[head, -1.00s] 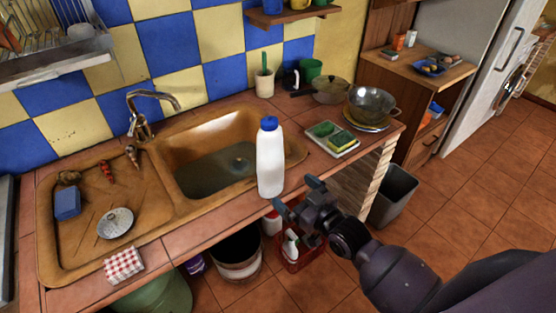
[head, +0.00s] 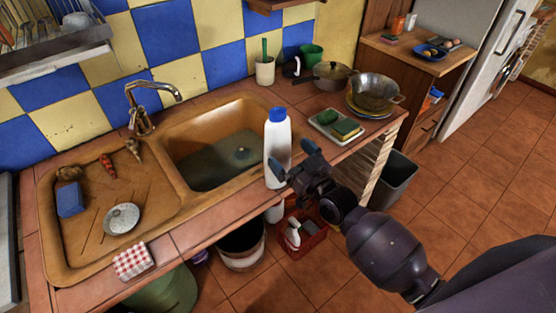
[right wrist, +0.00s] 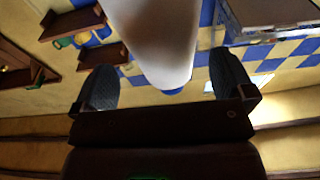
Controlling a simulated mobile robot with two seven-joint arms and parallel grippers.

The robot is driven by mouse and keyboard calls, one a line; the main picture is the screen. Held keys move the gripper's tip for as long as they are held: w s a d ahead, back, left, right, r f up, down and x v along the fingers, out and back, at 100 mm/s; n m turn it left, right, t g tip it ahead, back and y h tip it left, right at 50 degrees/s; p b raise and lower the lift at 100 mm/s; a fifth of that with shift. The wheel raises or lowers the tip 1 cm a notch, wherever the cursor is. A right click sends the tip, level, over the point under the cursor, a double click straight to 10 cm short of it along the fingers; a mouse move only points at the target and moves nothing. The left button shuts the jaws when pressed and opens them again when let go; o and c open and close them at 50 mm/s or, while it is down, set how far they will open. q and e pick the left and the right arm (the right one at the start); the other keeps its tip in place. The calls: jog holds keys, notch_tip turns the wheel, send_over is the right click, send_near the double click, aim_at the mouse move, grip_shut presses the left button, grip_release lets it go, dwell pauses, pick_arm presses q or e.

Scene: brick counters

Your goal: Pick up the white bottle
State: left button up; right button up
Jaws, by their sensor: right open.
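The white bottle (head: 277,150) with a blue cap stands upright on the counter's front edge, just right of the sink. My right gripper (head: 293,160) is at the bottle's right side, with its fingers close to it. In the right wrist view the bottle (right wrist: 160,40) fills the upper middle, in line with the gap between the two spread fingers of the gripper (right wrist: 165,90). The gripper is open and not closed on the bottle. Whether a finger touches the bottle cannot be told. My left gripper is not in view.
The sink (head: 215,160) lies left of the bottle. A tray with sponges (head: 337,127) and a metal bowl on plates (head: 376,90) stand to the right. A red crate (head: 303,238) and a bucket (head: 241,246) are on the floor below.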

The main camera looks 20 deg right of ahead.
aim_at(284, 149)
jog(key=shift+p+x, duration=0.4)
jog(key=shift+x, duration=2.25)
jog(key=shift+a, duration=0.15)
jog(key=shift+c, duration=0.5)
jog(key=c, duration=0.7)
